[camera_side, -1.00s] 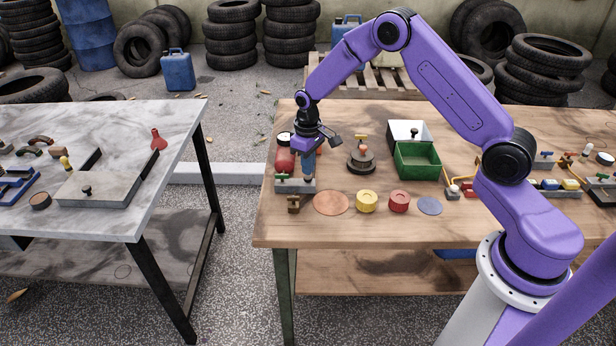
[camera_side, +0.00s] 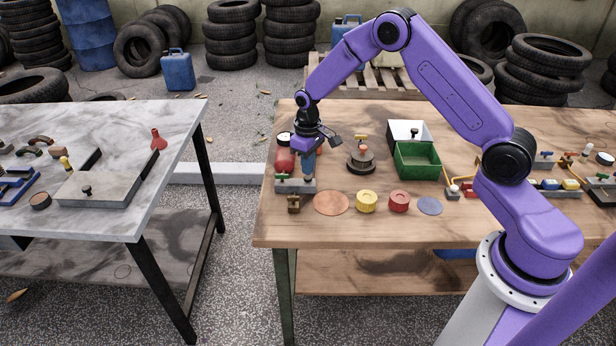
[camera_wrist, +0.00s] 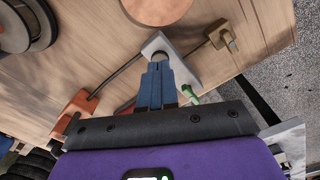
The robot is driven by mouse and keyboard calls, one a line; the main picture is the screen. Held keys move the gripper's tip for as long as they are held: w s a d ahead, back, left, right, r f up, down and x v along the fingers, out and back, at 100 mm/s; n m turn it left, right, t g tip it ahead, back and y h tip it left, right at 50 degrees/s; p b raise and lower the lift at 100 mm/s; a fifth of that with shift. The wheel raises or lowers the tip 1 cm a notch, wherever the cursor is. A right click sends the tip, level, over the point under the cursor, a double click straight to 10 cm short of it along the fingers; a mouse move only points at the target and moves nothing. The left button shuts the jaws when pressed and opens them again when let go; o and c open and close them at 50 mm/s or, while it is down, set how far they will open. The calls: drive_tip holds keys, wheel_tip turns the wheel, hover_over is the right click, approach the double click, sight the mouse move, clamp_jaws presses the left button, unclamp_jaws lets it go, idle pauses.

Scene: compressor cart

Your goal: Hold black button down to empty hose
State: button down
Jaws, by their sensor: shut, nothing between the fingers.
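The compressor cart stands at the left of the wooden table, with a red tank (camera_side: 285,161) and a grey base plate (camera_side: 288,187); the plate also shows in the wrist view (camera_wrist: 186,72). A green lever (camera_side: 281,177) sits on the plate and shows in the wrist view (camera_wrist: 190,95). My gripper (camera_side: 308,179) points down over the plate's right part, its blue fingers shut with nothing between them. In the wrist view, my gripper's tips (camera_wrist: 158,62) meet a small dark round part, perhaps the black button; the fingers mostly cover it, so I cannot tell how far it is pressed.
A brass piece (camera_side: 293,204) lies in front of the plate. A copper disc (camera_side: 331,203), yellow cap (camera_side: 366,201) and red cap (camera_side: 399,201) lie right of it. A dark round stand (camera_side: 361,160) and green bin (camera_side: 417,161) are farther right.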

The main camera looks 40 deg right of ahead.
sight(308, 178)
drive_tip(key=shift+f, duration=1.1)
idle(0.5)
idle(1.6)
drive_tip(key=shift+r, duration=3.55)
